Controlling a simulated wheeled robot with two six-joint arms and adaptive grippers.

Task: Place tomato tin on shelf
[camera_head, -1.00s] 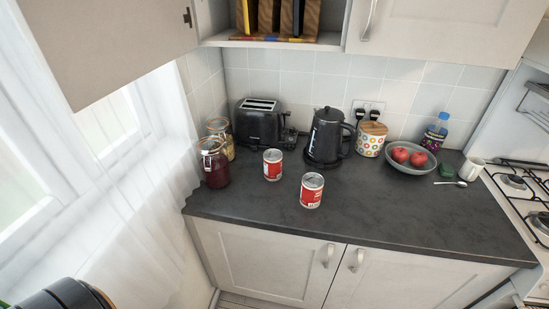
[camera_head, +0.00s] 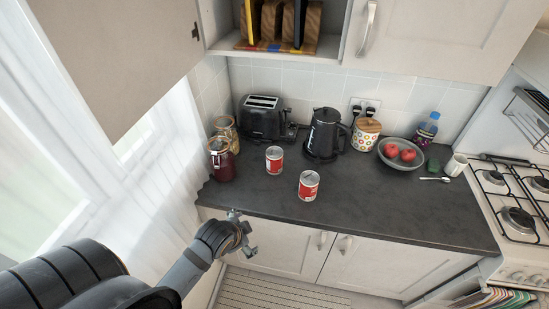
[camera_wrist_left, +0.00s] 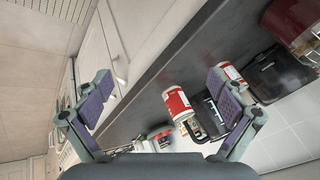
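Two red-and-white tins stand upright on the dark counter (camera_head: 400,215): a front tin (camera_head: 309,186) and a back tin (camera_head: 274,160) left of it. The wrist view shows the front tin (camera_wrist_left: 177,103) and part of the back tin (camera_wrist_left: 229,71), partly behind a finger. My left gripper (camera_head: 247,234) is in front of the counter's front edge, left of and apart from both tins. In the wrist view its fingers (camera_wrist_left: 160,97) are spread with nothing held between them. The open cupboard shelf (camera_head: 327,46) is above the counter. My right gripper is not in view.
A wooden rack (camera_head: 270,22) occupies the shelf's visible part; the open cupboard door (camera_head: 110,60) hangs at left. Jars (camera_head: 222,163), a toaster (camera_head: 263,119), a kettle (camera_head: 324,135) and a fruit bowl (camera_head: 388,160) line the back. Counter right of the front tin is clear.

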